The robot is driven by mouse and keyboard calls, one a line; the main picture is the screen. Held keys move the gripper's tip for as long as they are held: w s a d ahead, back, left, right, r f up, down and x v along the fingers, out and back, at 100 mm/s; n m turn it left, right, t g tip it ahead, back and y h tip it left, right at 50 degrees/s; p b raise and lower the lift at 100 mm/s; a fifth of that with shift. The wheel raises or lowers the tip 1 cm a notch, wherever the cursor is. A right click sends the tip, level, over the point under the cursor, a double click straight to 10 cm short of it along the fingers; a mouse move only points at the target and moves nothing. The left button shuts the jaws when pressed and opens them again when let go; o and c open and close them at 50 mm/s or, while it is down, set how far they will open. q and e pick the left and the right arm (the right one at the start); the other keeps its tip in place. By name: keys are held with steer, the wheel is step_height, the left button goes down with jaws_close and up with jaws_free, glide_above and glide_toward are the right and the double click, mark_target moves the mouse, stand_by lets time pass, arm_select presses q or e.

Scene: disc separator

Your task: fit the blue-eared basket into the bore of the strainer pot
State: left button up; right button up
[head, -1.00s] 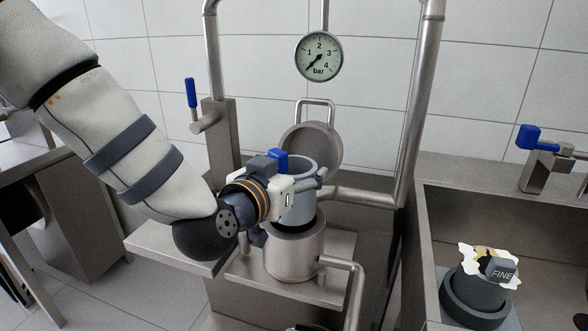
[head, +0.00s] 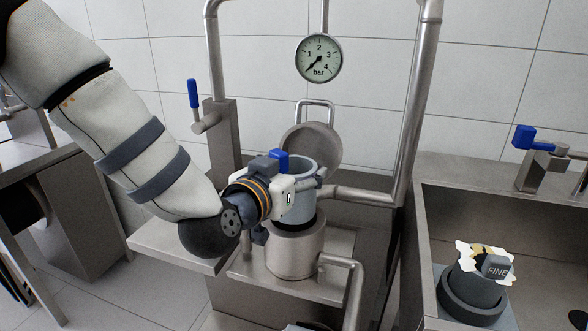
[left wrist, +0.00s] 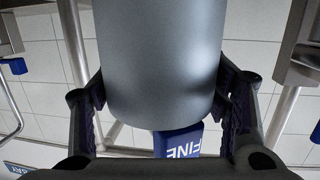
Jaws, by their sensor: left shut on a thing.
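The blue-eared basket (head: 302,205) is a grey cylinder, upright, with a blue ear (head: 281,158) at its rim. My left gripper (head: 306,184) is shut on it from the left side. In the left wrist view the basket wall (left wrist: 160,65) lies between both fingers, and the blue ear marked FINE (left wrist: 180,143) shows below it. The strainer pot (head: 294,254) is a steel cylinder directly below the basket. A dark band shows where the basket's lower end meets the pot's mouth. The bore is hidden, so I cannot tell whether the basket has entered it. My right gripper is not in view.
The pot's round lid (head: 318,143) stands open behind the basket. A steel pipe (head: 356,195) runs close on the right, and another outlet pipe (head: 347,263) leaves the pot. A sink on the right holds a dirty basket with a grey FINE ear (head: 497,267).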

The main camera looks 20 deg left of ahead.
arm_select(q)
steer(key=shift+f, duration=0.9)
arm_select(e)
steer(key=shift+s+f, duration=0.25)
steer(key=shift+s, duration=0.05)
arm_select(q)
steer(key=shift+r, duration=0.1)
steer(key=shift+r, duration=0.5)
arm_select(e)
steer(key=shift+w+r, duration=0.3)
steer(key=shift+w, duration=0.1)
arm_select(q)
steer(key=shift+f+b, duration=0.75)
steer(key=shift+f, duration=2.7)
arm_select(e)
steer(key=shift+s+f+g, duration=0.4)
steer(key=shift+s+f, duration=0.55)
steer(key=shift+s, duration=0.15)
arm_select(q)
steer(key=o, duration=1.5)
steer(key=shift+f, duration=0.1)
steer(key=v, duration=0.7)
steer(key=shift+s, duration=0.25)
